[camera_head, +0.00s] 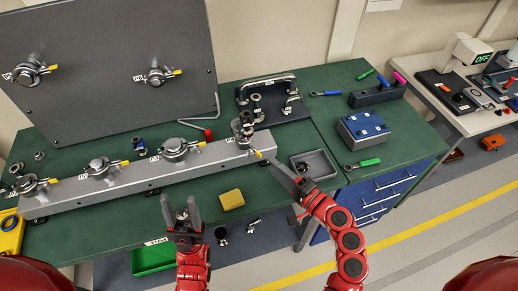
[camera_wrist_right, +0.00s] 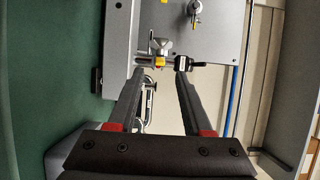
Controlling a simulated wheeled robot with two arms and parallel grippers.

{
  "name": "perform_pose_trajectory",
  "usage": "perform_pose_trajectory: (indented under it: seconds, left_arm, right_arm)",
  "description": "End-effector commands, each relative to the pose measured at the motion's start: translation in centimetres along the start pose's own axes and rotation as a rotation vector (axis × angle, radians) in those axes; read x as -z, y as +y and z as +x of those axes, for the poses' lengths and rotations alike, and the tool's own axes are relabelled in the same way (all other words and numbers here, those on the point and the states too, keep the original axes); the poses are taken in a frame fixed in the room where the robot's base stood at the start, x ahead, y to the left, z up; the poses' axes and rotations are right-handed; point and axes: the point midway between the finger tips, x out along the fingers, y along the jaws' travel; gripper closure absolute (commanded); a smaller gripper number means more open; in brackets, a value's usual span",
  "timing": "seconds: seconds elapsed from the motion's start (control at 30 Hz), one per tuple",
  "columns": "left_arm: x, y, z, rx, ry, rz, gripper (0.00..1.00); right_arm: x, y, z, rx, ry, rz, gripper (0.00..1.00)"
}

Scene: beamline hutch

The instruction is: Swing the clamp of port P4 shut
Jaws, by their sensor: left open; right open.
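The grey manifold bar (camera_head: 150,175) carries a row of clamped ports. The rightmost port (camera_head: 243,128) stands upright, its clamp looking unclosed, with a yellow-tipped part (camera_head: 258,153) hanging towards the front; I take it for P4, but its label is too small to read. My right gripper (camera_head: 277,168) is open and empty just in front and right of it. In the right wrist view the right gripper (camera_wrist_right: 160,76) straddles the line towards a fitting (camera_wrist_right: 158,47) with a yellow tip; a dark part (camera_wrist_right: 186,64) sits at the right fingertip. Contact is unclear.
Other ports (camera_head: 175,149) with yellow-tipped clamps line the bar to the left. A grey panel (camera_head: 110,70) stands behind. A grey tray (camera_head: 315,165), yellow block (camera_head: 231,199) and blue box (camera_head: 362,130) lie near. A dark fixture with a handle (camera_head: 270,100) stands behind the rightmost port.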

Motion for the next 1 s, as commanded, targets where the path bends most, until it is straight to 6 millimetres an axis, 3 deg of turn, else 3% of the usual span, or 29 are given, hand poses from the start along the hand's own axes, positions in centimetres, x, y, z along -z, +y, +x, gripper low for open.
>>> perform_pose_trajectory:
  seconds: [0.1, 0.3, 0.5, 0.77, 1.0]
  left_arm:
    - [0.3, -0.1, 1.6, 0.000, 0.000, 0.000, 0.50]
    - [0.5, -0.1, 2.6, 0.000, 0.000, 0.000, 0.50]
    - [0.5, -0.1, 3.0, 0.000, 0.000, 0.000, 0.50]
    - [0.5, -0.1, 2.9, 0.000, 0.000, 0.000, 0.50]
    - [0.5, -0.1, 2.9, 0.000, 0.000, 0.000, 0.50]
  right_arm:
    - [-0.2, -0.5, 2.9, -0.001, -0.007, 0.003, 0.50]
    - [-0.1, -0.2, 6.1, -0.001, -0.002, 0.002, 0.50]
    - [0.0, -0.2, 7.4, 0.001, 0.001, -0.001, 0.50]
    - [0.0, 0.0, 7.5, 0.000, 0.002, -0.001, 0.50]
    - [0.0, 0.0, 7.5, 0.000, 0.002, -0.001, 0.90]
